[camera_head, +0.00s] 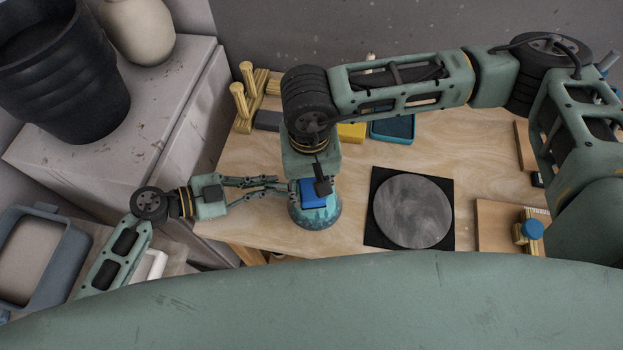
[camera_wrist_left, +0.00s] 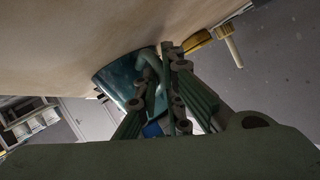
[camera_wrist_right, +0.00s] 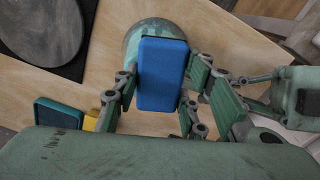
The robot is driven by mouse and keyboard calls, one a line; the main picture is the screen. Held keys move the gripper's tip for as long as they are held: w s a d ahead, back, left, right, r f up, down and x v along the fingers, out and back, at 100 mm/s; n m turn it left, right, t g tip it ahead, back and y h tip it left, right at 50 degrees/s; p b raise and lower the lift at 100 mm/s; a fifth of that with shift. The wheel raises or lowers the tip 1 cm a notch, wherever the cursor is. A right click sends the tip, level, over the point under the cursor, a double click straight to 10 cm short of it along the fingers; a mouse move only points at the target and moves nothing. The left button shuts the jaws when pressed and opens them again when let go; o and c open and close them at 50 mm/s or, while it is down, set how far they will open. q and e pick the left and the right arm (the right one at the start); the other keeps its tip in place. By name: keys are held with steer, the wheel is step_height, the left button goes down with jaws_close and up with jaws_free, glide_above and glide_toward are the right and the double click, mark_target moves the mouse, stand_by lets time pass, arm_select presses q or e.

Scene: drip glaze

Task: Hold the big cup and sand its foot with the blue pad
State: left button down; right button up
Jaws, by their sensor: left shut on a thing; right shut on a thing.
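The big cup (camera_head: 322,219) is teal and speckled, and stands upside down on the table, wide rim down. It shows in the left wrist view (camera_wrist_left: 118,78) and partly behind the pad in the right wrist view (camera_wrist_right: 150,30). My left gripper (camera_head: 284,187) is shut on the cup from the left; its fingertips (camera_wrist_left: 165,62) are by a curved part that looks like a handle. My right gripper (camera_wrist_right: 160,82) is shut on the blue pad (camera_wrist_right: 162,75), seen also in the head view (camera_head: 313,196). The pad hides the foot; I cannot tell whether they touch.
A grey round disc (camera_head: 413,211) on a black mat lies right of the cup. A wooden board (camera_head: 497,226) with a blue-topped piece (camera_head: 532,229) lies at right.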

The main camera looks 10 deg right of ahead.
steer(key=shift+w+d+f, duration=0.1)
steer(key=shift+w+d, duration=0.35)
steer(key=shift+w, duration=0.2)
steer(key=shift+w+d, duration=0.3)
steer(key=shift+w, duration=0.2)
steer(key=shift+s+a, duration=0.7)
steer(key=shift+s, duration=0.35)
steer(key=shift+w, duration=0.1)
steer(key=shift+w+d, duration=0.6)
steer(key=shift+w, duration=0.3)
steer(key=shift+w+d+r, duration=0.15)
steer(key=shift+w+r, duration=0.05)
steer(key=shift+w, duration=0.05)
